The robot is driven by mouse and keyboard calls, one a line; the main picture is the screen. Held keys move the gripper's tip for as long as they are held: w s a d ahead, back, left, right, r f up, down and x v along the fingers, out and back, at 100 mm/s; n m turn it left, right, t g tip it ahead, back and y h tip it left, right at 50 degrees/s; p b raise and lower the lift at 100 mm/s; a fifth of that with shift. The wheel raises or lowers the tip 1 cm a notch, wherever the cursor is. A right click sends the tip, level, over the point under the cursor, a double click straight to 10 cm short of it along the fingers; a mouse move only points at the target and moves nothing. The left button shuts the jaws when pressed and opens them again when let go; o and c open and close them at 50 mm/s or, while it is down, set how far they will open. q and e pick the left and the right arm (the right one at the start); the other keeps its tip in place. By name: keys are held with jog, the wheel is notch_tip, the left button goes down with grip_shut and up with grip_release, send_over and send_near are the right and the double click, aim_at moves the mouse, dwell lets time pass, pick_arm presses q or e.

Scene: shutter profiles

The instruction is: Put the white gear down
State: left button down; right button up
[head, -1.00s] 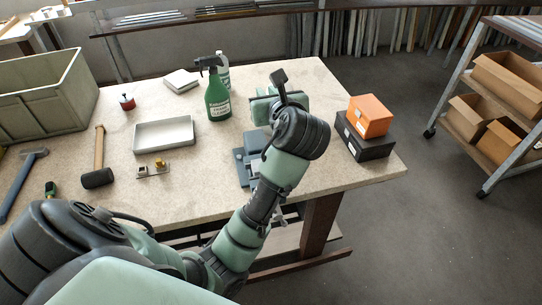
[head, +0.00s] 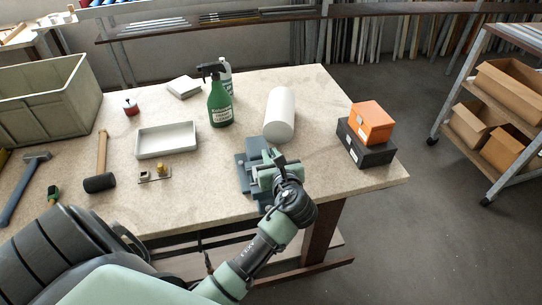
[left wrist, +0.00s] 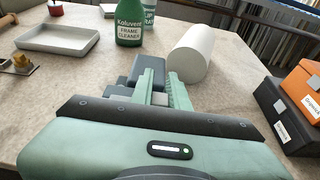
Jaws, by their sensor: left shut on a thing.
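My left gripper (head: 264,176) is over the front right part of the bench, at a blue-grey vise-like device (head: 243,172). In the left wrist view its two pale green fingers (left wrist: 162,90) are close together and point at the grey device (left wrist: 122,85) beyond. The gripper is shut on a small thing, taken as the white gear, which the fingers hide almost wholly. I cannot tell whether it touches the device. My right gripper is not in view.
A white cylinder (head: 280,114) lies just behind the device. A green spray bottle (head: 219,100) and white tray (head: 166,140) stand to the left. An orange box (head: 372,123) on a black box (head: 365,148) stands right.

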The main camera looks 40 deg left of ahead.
pick_arm(q)
jog(key=c, duration=1.4)
grip_release()
jog(key=shift+f, duration=0.2)
jog(key=shift+o, duration=0.2)
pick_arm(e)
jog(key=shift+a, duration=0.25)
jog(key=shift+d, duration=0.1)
pick_arm(q)
jog(key=shift+r, duration=0.15)
jog(key=shift+s+d, duration=0.25)
jog(key=shift+d, duration=0.1)
jog(key=b+v, duration=0.1)
jog(key=v, duration=1)
jog(key=shift+b, duration=0.3)
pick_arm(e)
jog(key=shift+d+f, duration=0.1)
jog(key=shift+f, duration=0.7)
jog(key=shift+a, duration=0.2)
